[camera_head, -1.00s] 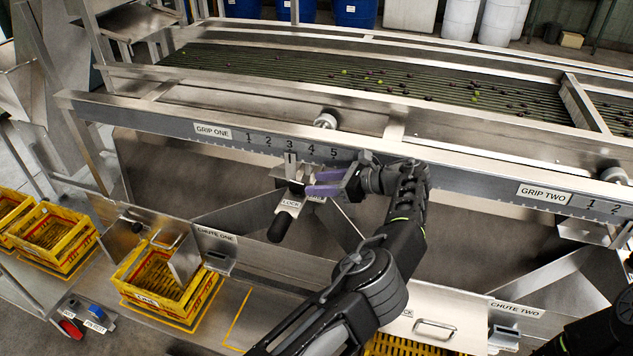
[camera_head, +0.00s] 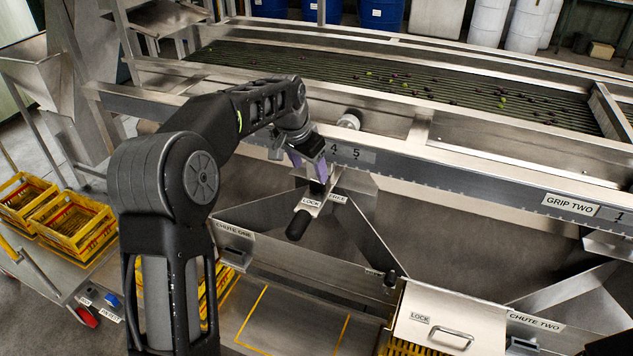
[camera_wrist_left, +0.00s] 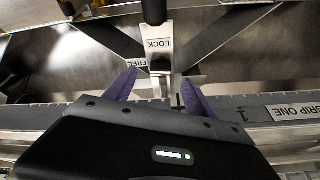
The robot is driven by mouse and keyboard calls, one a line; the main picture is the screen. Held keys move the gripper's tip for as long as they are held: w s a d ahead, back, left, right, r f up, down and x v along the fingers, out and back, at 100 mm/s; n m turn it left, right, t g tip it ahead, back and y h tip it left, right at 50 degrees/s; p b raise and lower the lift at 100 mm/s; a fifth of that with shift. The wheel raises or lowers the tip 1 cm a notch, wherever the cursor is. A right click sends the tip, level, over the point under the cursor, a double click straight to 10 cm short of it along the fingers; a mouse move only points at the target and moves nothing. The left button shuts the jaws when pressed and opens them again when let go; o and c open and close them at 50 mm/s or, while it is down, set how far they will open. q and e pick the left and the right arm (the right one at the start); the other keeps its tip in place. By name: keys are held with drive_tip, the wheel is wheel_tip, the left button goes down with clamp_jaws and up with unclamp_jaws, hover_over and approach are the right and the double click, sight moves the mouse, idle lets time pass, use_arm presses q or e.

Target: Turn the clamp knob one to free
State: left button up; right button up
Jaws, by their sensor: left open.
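Clamp knob one, a black handle (camera_head: 298,225), points down toward the front below the rail, beside a plate with a LOCK label (camera_head: 311,202) and a FREE label (camera_head: 338,198). Its black end also shows at the top of the left wrist view (camera_wrist_left: 153,10). My left gripper (camera_head: 316,168) is open, its purple fingers just above the plate at the clamp's upper part. In the left wrist view, the fingers (camera_wrist_left: 160,92) stand on either side of the metal clamp bracket, apart from it as far as I can tell. My right gripper is not in view.
The scale rail (camera_head: 450,175) runs above the clamp, with the roller bed (camera_head: 400,88) behind. Chute one's label (camera_head: 234,231) and a metal cover with a LOCK label (camera_head: 440,318) lie below. Yellow crates (camera_head: 75,225) stand at left.

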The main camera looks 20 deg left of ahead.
sight(317, 182)
use_arm(q)
drive_tip(key=shift+w+f+n+t, duration=0.25)
drive_tip(key=shift+w+n, duration=0.3)
drive_tip(key=shift+n, duration=0.65)
drive_tip(key=p+x, duration=0.1)
drive_tip(key=x, duration=0.6)
drive_tip(key=shift+w+f, duration=0.15)
drive_tip(key=shift+f, duration=0.2)
drive_tip(key=shift+c, duration=0.5)
